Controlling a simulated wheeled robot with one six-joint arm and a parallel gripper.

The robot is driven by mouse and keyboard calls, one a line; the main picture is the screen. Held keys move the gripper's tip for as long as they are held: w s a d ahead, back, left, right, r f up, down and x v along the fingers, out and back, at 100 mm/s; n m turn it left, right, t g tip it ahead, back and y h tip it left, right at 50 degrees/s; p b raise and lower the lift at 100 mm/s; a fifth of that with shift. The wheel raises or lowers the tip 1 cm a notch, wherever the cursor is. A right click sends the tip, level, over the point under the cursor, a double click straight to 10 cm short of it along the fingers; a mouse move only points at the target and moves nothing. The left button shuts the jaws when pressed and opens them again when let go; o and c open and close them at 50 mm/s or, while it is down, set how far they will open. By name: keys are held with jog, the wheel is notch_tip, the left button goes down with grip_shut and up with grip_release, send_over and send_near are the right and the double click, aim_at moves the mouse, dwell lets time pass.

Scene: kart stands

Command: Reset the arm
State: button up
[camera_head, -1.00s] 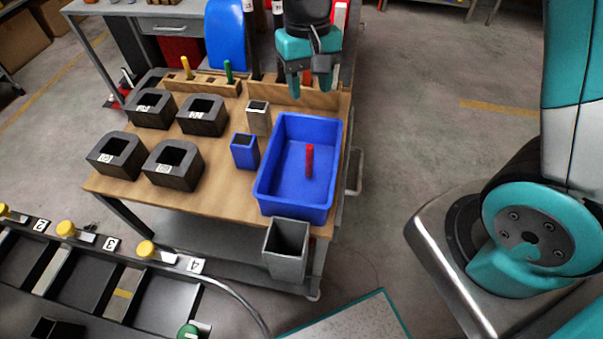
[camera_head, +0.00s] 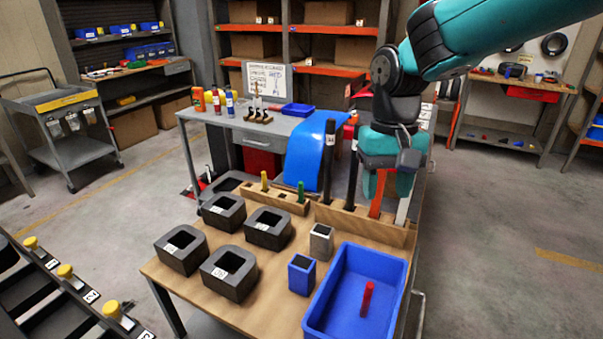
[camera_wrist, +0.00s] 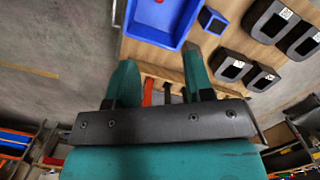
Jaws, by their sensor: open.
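My gripper (camera_head: 387,186) is above the far right end of the wooden-topped table (camera_head: 200,292), over a wooden rack that holds upright strips. In the wrist view my gripper (camera_wrist: 160,84) shows two teal fingers set wide apart with nothing between them touching both. An orange-red strip (camera_head: 377,196) and a pale strip (camera_head: 403,208) stand in the wooden rack (camera_head: 350,219) just below or behind the fingers; the exact gap cannot be told.
Several black square holders (camera_head: 230,273) fill the table's left side. A small blue box (camera_head: 302,274) and a grey box (camera_head: 321,241) stand beside the bin. A second rack (camera_head: 275,201) holds yellow and green pegs. A grey workbench (camera_head: 255,130) stands behind. Floor at right is clear.

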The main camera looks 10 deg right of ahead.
jog(key=s+a+r+n+y, duration=0.1)
jog(key=s+n, duration=0.3)
jog(key=s, duration=0.5)
jog(key=s+a+r+n+t+y, duration=0.1)
jog(key=s+a+n+y, duration=0.2)
jog(key=s, duration=0.7)
jog(key=shift+a+n, duration=0.35)
jog(key=shift+n, duration=0.05)
